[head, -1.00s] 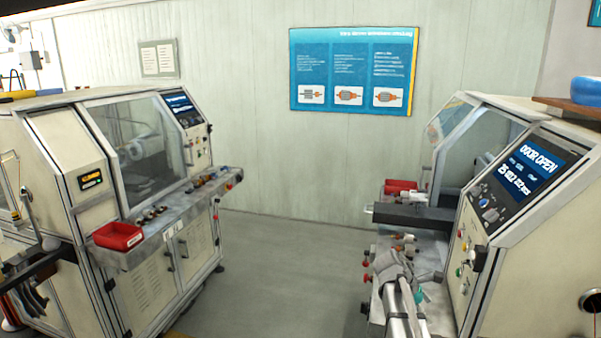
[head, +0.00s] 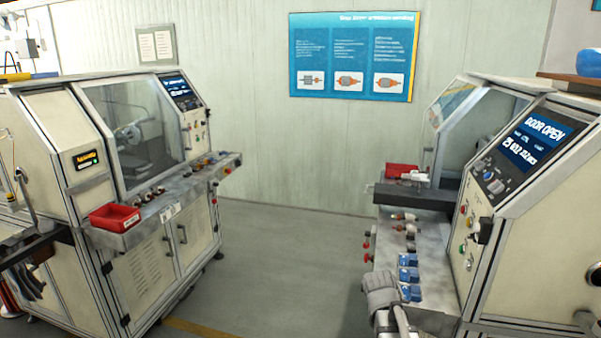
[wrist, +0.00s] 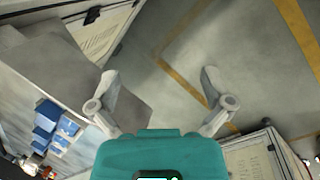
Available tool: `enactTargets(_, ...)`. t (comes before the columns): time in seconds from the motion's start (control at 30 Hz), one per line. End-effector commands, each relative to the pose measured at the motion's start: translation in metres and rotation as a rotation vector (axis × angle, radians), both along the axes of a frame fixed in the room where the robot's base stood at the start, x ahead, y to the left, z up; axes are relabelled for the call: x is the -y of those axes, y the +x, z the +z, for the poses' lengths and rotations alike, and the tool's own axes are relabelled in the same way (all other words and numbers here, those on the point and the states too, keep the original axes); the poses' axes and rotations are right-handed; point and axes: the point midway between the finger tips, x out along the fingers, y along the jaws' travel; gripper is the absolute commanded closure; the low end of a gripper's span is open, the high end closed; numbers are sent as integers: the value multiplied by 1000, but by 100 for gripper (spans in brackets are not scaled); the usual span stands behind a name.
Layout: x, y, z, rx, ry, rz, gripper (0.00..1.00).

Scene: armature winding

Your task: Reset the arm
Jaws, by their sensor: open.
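My gripper (wrist: 158,84) is in the wrist view, with its two pale grey fingers spread apart and nothing between them. Below the fingers there is grey floor with yellow lines. In the head view part of my arm (head: 381,291) shows at the bottom right, beside the front end of the right machine's grey worktop (head: 437,262). Several blue blocks (head: 409,274) rest on that worktop, just beyond my arm. They also show at the left of the wrist view (wrist: 46,116), off to the side of the fingers. My fingers cannot be made out in the head view.
The right machine's screen (head: 534,141) reads "DOOR OPEN". A red bin (head: 402,170) and several small copper-and-grey parts (head: 404,217) are on its worktop. The left machine (head: 142,130) has a red bin (head: 115,216) on its ledge. The floor (head: 290,260) between the machines is clear.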

Motion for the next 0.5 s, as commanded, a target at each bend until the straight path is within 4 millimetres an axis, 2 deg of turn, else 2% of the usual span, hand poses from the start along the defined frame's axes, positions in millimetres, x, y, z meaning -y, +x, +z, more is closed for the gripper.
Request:
enactTargets(0.03,-10,-12,-12,22,32,-54,0)
enactTargets(0.23,-46,-35,-33,88,160,-281,0)
enactTargets(0.5,-69,-50,-42,112,247,-449,0)
